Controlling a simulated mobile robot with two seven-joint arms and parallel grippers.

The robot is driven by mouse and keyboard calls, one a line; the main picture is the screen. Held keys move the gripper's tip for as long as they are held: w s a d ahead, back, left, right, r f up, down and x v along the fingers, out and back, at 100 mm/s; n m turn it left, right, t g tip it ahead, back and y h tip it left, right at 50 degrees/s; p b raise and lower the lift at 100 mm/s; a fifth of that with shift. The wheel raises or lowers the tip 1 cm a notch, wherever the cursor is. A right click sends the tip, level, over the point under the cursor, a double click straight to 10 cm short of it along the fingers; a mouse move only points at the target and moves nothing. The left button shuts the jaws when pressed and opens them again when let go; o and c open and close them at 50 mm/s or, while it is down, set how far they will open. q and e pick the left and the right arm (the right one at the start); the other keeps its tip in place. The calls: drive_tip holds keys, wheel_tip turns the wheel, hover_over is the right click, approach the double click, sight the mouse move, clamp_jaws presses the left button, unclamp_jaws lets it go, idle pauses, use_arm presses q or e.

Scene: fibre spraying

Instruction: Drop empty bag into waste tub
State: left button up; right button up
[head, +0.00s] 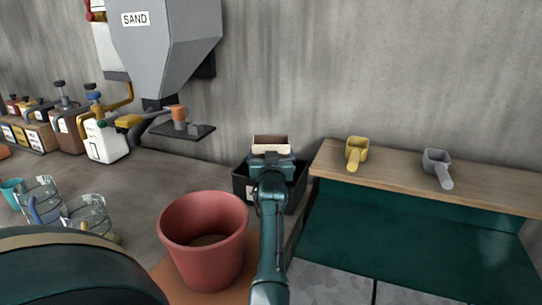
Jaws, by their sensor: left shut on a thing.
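My left gripper (271,155) is at the far end of the arm that reaches up the middle of the view. It is shut on the bag (270,144), a small brown and cream piece at its tip. The bag's lower part is hidden behind the gripper. My right gripper is not in view.
A red bucket (190,256) stands left of my arm. A wooden shelf (400,180) at right holds a yellow scoop (356,151) and a grey scoop (436,164). A sand hopper (168,50), canisters (104,142) and clear jugs (90,212) are at left.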

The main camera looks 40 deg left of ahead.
use_arm(q)
drive_tip(key=shift+f+b, duration=0.4)
drive_tip(key=shift+f, duration=0.15)
drive_tip(key=o, duration=1.2)
drive_tip(key=shift+o, duration=0.2)
drive_tip(key=shift+r, duration=0.1)
